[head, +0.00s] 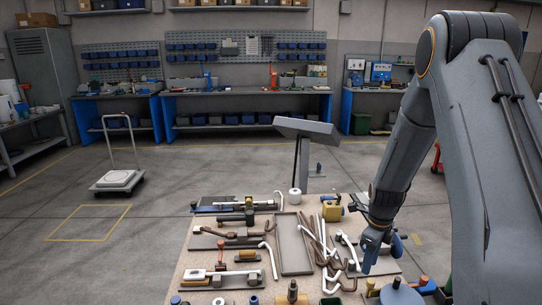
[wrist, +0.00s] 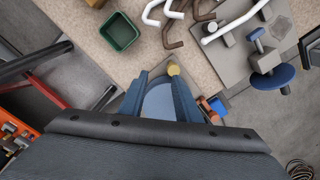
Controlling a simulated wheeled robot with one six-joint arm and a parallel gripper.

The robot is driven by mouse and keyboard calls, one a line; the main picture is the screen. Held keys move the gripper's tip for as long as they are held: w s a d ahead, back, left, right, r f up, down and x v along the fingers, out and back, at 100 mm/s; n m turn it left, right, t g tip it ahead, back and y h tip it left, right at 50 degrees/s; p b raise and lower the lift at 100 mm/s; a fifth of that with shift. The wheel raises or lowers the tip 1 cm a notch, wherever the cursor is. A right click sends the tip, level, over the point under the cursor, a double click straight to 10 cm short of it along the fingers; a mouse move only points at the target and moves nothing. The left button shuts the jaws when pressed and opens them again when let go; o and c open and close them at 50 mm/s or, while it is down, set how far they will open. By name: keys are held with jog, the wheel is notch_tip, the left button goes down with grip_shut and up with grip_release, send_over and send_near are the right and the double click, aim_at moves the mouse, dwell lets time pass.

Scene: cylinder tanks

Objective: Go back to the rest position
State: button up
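My gripper (head: 372,250) hangs from the arm over the right side of the parts table (head: 228,262) in the head view, pointing down. In the wrist view its two blue-grey fingers (wrist: 160,92) stand apart. A pale blue-grey round shape (wrist: 159,103) shows between them, with a small tan knob (wrist: 173,69) just past the fingertips. I see no clear grip on either, and the lower part of the round shape is hidden by my gripper body.
The table carries bent white and brown pipes (head: 318,250), a grey tray (head: 293,245) and several fittings. A green bin (wrist: 119,33) shows in the wrist view. A tilted grey panel on a stand (head: 307,131) is behind the table. A trolley (head: 117,180) stands on open floor at left.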

jog(key=s+a+r+n, duration=0.7)
jog(key=s+n, duration=0.3)
jog(key=n, duration=0.3)
jog(key=s+a+r+n, duration=0.7)
jog(key=s+n, duration=0.4)
jog(key=n, duration=0.3)
jog(key=shift+r+t, duration=0.4)
jog(key=shift+r, duration=0.25)
